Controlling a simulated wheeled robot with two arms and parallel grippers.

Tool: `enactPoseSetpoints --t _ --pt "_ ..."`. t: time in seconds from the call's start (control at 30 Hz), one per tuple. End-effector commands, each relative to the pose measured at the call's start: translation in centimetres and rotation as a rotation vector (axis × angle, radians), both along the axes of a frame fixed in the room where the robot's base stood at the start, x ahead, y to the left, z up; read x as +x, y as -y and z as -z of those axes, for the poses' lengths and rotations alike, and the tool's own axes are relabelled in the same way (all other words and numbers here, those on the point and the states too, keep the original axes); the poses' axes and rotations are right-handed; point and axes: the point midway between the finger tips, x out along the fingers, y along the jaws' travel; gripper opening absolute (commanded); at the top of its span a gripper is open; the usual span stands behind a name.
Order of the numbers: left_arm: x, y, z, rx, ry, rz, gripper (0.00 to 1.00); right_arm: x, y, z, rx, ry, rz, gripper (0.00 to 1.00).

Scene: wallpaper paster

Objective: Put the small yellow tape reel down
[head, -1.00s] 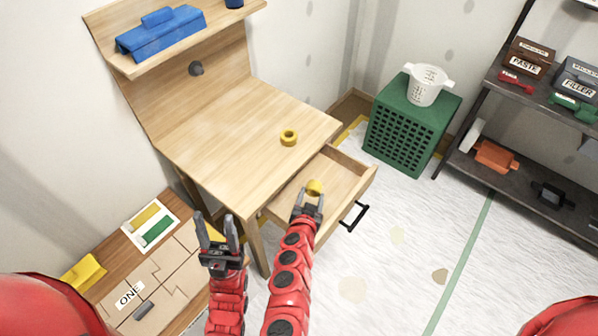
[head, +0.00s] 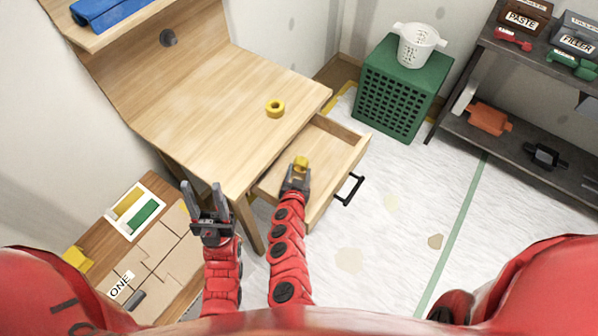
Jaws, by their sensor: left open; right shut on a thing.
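A small yellow tape reel (head: 301,163) is held in the tips of my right gripper (head: 298,171), which is shut on it. The reel is over the open drawer (head: 333,168) of the wooden desk; I cannot tell whether it touches the drawer floor. A second yellow reel (head: 275,108) lies flat on the desk top (head: 215,110), near its right edge. My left gripper (head: 204,203) is open and empty, pointing up in front of the desk's left side.
The drawer has a black handle (head: 348,189) at its front. A dark shelf (head: 509,137) is at the far right. A low board (head: 157,247) with a tray (head: 134,211) lies at the lower left.

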Motion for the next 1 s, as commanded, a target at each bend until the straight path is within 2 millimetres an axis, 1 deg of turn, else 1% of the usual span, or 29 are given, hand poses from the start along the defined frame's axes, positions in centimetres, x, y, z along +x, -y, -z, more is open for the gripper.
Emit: enactPoseSetpoints --t 0.27,0.73,0.77,0.9,1.0 --pt "0.0 0.0 0.1 0.0 0.0 0.0 0.5 0.0 0.1 0.2 0.0 0.002 0.003 0.0" --pt "0.0 0.0 0.8 0.0 0.0 0.0 0.5 -0.2 0.0 1.7 -0.001 -0.004 -0.002 0.0" --pt "0.0 0.0 0.8 0.0 0.0 0.0 0.5 -0.2 0.0 1.8 0.0 -0.006 -0.002 0.61" --pt "0.0 0.0 0.9 0.0 0.0 0.0 0.5 -0.4 -0.1 2.1 -0.001 -0.01 -0.004 0.86" --pt "0.0 0.0 0.9 0.0 0.0 0.0 0.5 -0.5 -0.2 2.3 -0.001 -0.013 -0.006 0.87"
